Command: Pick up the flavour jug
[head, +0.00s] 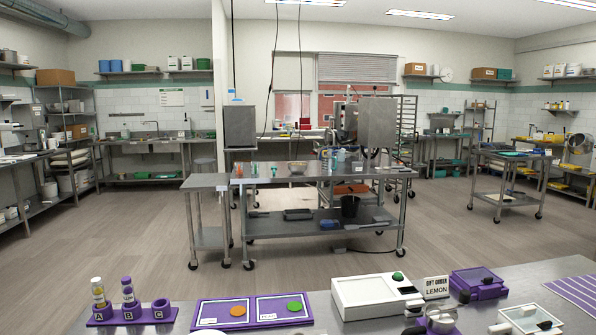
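I cannot pick out the flavour jug with certainty in the head view. Small clear and bluish vessels (340,157) stand on the middle steel table (290,181), in front of the grey depositor machine (377,122). They are too small to tell apart. Small red and green bottles (254,168) stand near that table's left end. Neither of my grippers can be made out in this view.
Open floor (130,240) lies around the middle table. A cart (511,180) stands right.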

